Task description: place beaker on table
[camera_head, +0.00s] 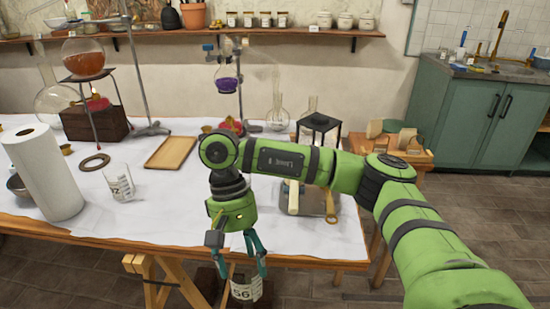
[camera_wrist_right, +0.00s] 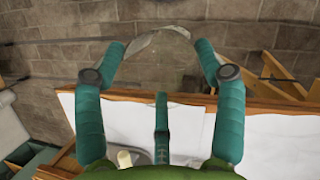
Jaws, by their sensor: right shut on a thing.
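My right gripper (camera_head: 243,270) hangs fingers-down in front of the table's front edge. It is shut on a clear glass beaker (camera_head: 246,290) with a white number label. The beaker is out over the floor, apart from the table (camera_head: 180,218), which has a white cloth. In the right wrist view the beaker's clear rim (camera_wrist_right: 160,33) shows between the fingertips (camera_wrist_right: 162,50), and the table's wooden edge (camera_wrist_right: 262,101) runs across behind the fingers. My left gripper is not in view.
A paper towel roll (camera_head: 45,172), a dark ring (camera_head: 94,162) and a wooden tray (camera_head: 171,153) are on the table's left half. A small balance (camera_head: 318,203) stands to the right, partly behind my arm. The cloth at front centre is clear.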

